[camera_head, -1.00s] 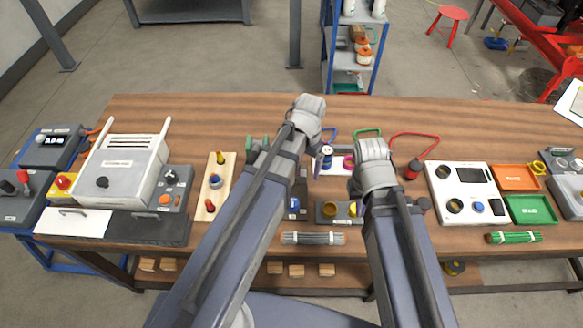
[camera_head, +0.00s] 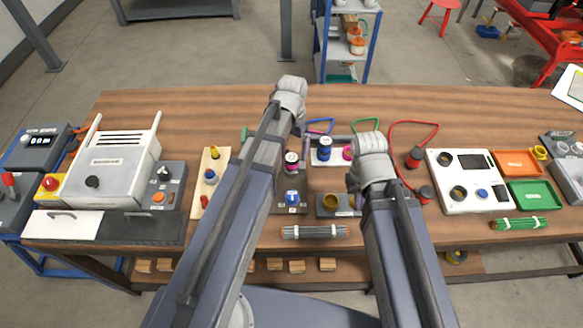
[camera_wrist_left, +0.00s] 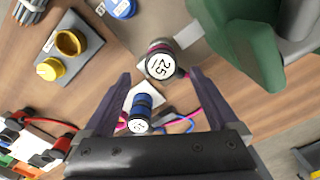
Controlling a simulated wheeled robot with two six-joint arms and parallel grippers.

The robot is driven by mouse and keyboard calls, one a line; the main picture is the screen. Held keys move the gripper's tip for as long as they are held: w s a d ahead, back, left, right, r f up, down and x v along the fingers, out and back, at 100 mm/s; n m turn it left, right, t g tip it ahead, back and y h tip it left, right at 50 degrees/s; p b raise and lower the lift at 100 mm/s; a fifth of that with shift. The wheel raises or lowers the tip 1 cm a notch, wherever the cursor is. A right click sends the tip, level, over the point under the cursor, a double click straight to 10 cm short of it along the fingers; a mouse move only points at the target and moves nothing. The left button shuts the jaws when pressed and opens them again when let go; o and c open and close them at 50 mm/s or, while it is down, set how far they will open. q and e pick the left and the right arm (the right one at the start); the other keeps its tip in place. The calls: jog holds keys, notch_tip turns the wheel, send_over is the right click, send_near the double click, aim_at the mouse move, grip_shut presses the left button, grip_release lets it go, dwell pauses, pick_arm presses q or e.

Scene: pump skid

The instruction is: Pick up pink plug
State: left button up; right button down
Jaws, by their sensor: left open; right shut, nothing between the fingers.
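A pink plug (camera_head: 291,158) with a dark body and a white top stands on a grey block in the middle of the table. In the left wrist view the pink plug (camera_wrist_left: 160,62) shows its round top marked 25 and a pink ring below. My left gripper (camera_wrist_left: 160,80) is open, its two fingers apart on either side of the view, with the pink plug near the gap between the tips. It does not touch either finger visibly. In the head view my left forearm hides most of this gripper. My right gripper is hidden behind my right arm.
A blue plug (camera_head: 324,146) stands close by on a white plate, with another pink piece (camera_head: 348,152) beside it. A blue knob (camera_head: 292,197) and a yellow ring holder (camera_head: 330,201) are nearer. A large green object (camera_wrist_left: 250,40) is close in the wrist view.

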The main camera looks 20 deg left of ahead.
aim_at(292, 157)
pick_arm(q)
jog(key=shift+a+f+b, duration=0.1)
jog(key=shift+f+b, duration=2.4)
jog(key=shift+f, duration=0.1)
pick_arm(e)
jog(key=shift+f, duration=2.65)
jog(key=shift+r, duration=0.1)
pick_arm(q)
jog(key=shift+r, duration=0.1)
grip_shut()
